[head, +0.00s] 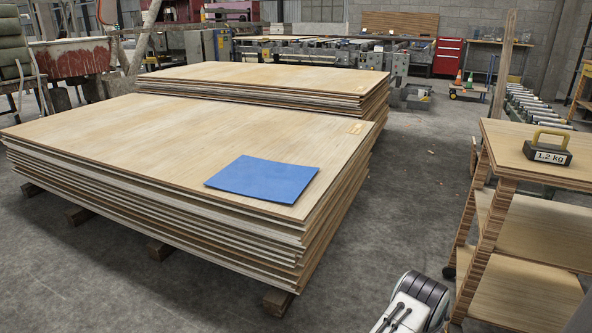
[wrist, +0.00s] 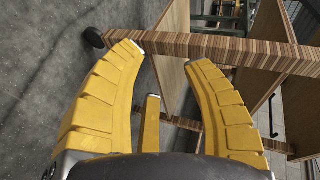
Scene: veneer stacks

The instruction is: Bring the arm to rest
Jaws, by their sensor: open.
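Beyond the fingertips are the striped edge and shelves of a wooden shelf cart (wrist: 225,47) and the grey floor. In the head view, a part of my arm (head: 415,303) shows at the bottom edge, left of the shelf cart (head: 530,240); the gripper fingers are not visible there.
A 1.2 kg weight (head: 548,150) with a yellow handle stands on the cart's top. A blue sheet (head: 262,179) lies on the near veneer stack (head: 150,150). Another stack (head: 260,78) is behind it. Open floor (head: 420,190) lies between stacks and cart.

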